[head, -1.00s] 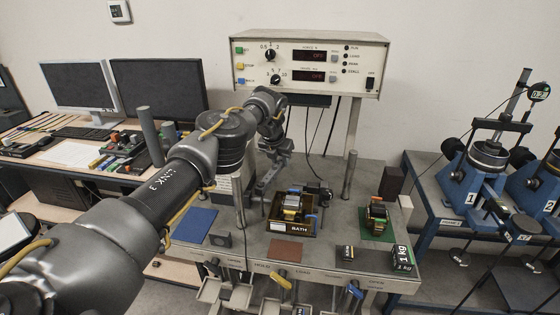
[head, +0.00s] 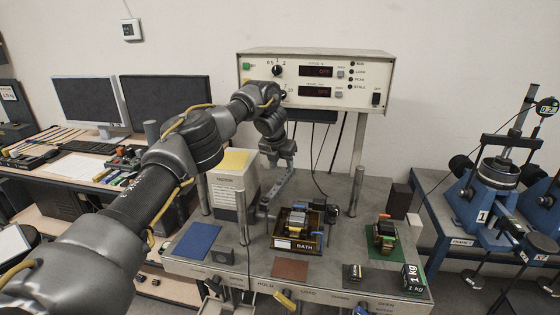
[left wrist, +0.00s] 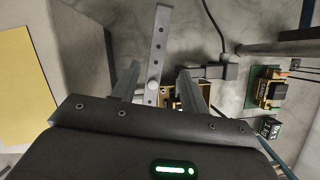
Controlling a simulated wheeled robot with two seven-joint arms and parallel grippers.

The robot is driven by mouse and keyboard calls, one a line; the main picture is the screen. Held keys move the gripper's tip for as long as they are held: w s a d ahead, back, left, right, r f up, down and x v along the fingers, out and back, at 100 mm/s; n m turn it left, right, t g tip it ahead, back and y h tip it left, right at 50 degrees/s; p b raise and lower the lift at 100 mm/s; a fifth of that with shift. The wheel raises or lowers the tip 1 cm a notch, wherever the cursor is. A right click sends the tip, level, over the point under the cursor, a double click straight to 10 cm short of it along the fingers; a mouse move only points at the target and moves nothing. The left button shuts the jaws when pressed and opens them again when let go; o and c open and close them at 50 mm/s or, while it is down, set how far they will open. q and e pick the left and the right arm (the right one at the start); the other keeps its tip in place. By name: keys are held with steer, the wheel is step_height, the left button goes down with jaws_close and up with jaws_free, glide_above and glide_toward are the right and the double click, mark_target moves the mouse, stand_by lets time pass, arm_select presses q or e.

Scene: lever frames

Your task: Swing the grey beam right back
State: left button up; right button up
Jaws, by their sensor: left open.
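The grey beam (head: 278,188) is a narrow bar above the bench, partly hidden in the head view by my left wrist. In the left wrist view the beam (left wrist: 160,40) shows a row of holes and a round knob on it. My left gripper (head: 282,152) is open at the beam's far end in the head view. In the left wrist view the beam lies in line with the gap between its two fingers (left wrist: 159,72). I cannot tell whether a finger touches it. My right gripper is not in view.
A white box with a yellow top (head: 235,160) stands left of the beam. Metal posts (head: 356,190) rise from the bench. The control console (head: 318,80) stands behind.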

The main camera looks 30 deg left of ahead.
mark_target(280, 181)
arm_select(q)
steer(key=v, duration=0.4)
steer(key=shift+r+b, duration=0.2)
steer(key=shift+b, duration=0.1)
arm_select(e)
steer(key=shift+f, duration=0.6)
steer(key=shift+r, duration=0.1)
